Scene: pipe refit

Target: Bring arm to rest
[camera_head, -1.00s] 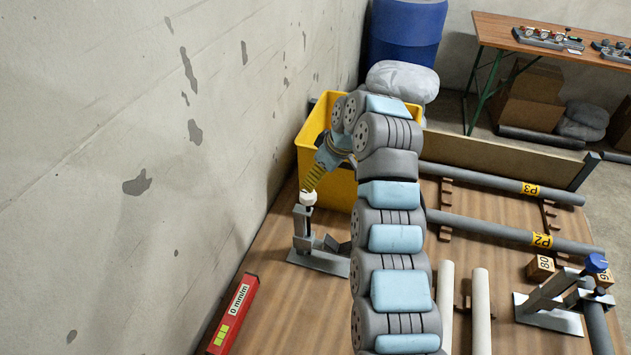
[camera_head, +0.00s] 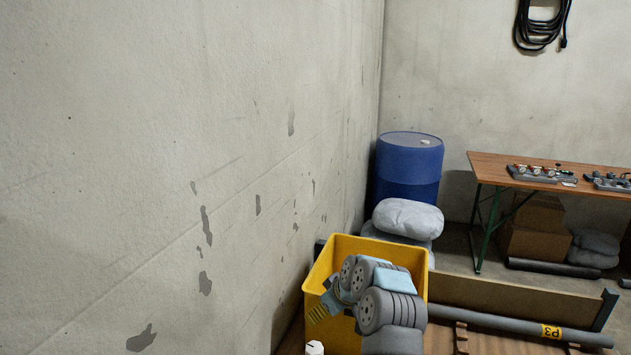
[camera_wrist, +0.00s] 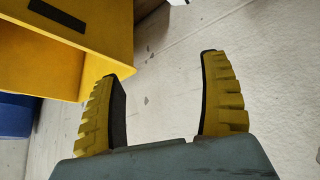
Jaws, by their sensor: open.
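My gripper (camera_wrist: 162,65) shows in the wrist view with its two yellow ribbed fingers apart and nothing between them. The yellow bin (camera_wrist: 80,50) fills the upper left of that view, beside the left finger. In the head view my gripper (camera_head: 318,314) is partly visible at the front left of the yellow bin (camera_head: 413,261), at the bottom of the picture. My grey and light-blue arm is bent in front of the bin and runs out of the bottom edge.
A concrete wall (camera_head: 190,120) stands close on the left. A blue drum (camera_head: 408,170) and grey sacks (camera_head: 407,218) stand behind the bin. Pipe P3 (camera_head: 500,324) lies at the lower right. A wooden table (camera_head: 500,168) with small parts stands at the back right.

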